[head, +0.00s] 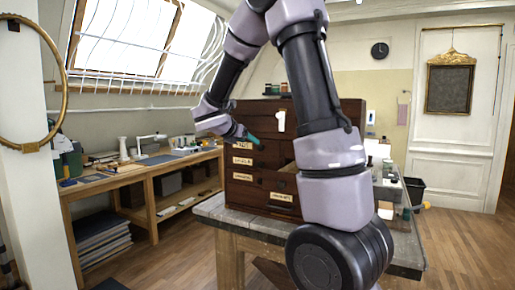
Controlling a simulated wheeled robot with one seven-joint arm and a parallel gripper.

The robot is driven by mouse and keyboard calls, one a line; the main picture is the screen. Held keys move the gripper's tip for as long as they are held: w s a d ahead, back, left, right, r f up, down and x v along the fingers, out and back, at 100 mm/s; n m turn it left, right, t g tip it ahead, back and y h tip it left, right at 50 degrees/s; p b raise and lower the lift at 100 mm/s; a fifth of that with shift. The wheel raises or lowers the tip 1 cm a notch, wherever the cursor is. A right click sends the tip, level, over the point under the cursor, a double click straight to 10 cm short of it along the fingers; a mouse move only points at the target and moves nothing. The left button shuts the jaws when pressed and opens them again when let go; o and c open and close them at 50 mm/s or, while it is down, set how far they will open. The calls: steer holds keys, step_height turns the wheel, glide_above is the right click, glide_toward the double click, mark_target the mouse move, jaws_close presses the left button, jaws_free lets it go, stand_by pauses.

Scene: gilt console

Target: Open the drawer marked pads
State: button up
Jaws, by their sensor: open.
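A dark wooden drawer cabinet (262,189) stands on the workbench (230,217), partly hidden by my arm. Its left column has drawers with pale labels, an upper one (243,146), a middle one (243,161) and a lower one (242,177). Another label (281,197) is at the lower right. The lettering is too small to read surely, so I cannot tell which drawer is marked pads. My gripper (254,139), with teal fingertips, is open at the upper left front; contact is unclear.
Small bottles and jars (388,167) stand on the bench to the right, partly behind my arm. A black bin (414,189) is on the floor beyond. A long side bench (150,165) runs along the left wall. Wooden floor between the benches is clear.

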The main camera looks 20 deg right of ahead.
mark_target(260, 147)
steer(key=shift+n, duration=0.4)
steer(key=x, duration=1.1)
steer(key=shift+w+r, duration=0.15)
steer(key=shift+w, duration=0.25)
jaws_close()
steer(key=shift+a, duration=0.1)
stand_by(0.4)
